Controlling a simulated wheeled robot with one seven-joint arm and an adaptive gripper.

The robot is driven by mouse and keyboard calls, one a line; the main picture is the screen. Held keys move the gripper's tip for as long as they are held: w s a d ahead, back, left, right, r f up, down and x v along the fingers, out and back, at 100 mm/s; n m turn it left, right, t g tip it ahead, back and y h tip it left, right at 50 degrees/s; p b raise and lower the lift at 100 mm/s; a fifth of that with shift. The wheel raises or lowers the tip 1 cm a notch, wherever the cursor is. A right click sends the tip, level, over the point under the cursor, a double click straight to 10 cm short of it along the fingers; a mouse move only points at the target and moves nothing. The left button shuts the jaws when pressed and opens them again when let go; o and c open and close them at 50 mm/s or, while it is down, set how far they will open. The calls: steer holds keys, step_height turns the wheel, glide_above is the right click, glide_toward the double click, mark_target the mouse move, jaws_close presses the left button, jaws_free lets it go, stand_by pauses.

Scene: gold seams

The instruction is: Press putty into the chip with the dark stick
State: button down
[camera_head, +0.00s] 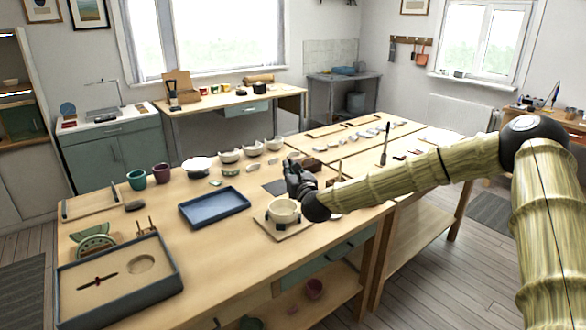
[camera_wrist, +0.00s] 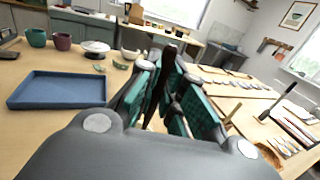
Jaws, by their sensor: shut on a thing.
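My gripper (camera_head: 291,168) is raised just above and behind the cream bowl (camera_head: 284,209), apart from it. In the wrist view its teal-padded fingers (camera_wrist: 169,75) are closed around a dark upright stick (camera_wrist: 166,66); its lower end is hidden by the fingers. The bowl stands upright on a light square board (camera_head: 270,229) near the table's front edge, with dark clamp-like pieces around it. The chip in the bowl and any putty are too small to make out. The bowl is not clearly visible in the wrist view.
A blue tray (camera_head: 214,208) lies left of the bowl. A dark-rimmed box (camera_head: 117,281) is at the front left. Teal (camera_head: 137,179) and maroon (camera_head: 161,173) cups stand behind. Another dark upright tool (camera_head: 384,146) stands on the right. Several white bowls line the back.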

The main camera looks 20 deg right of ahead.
steer(key=shift+d+f, duration=0.1)
steer(key=shift+f, duration=1.55)
steer(key=shift+f+b, duration=1.15)
steer(key=shift+b, duration=0.25)
steer(key=shift+s+d+b, duration=0.1)
steer(key=shift+d+b, duration=0.05)
steer(key=shift+b, duration=0.4)
steer(key=shift+f+b, duration=0.25)
steer(key=shift+b, duration=0.75)
steer(key=shift+r+b, duration=0.2)
steer(key=shift+b, duration=0.15)
steer(key=shift+d, duration=0.1)
steer(key=shift+d+r+b, duration=0.1)
steer(key=shift+d+b, duration=0.2)
steer(key=shift+b, duration=0.25)
steer(key=shift+f+b, duration=0.3)
steer(key=shift+b, duration=0.5)
stand_by(1.6)
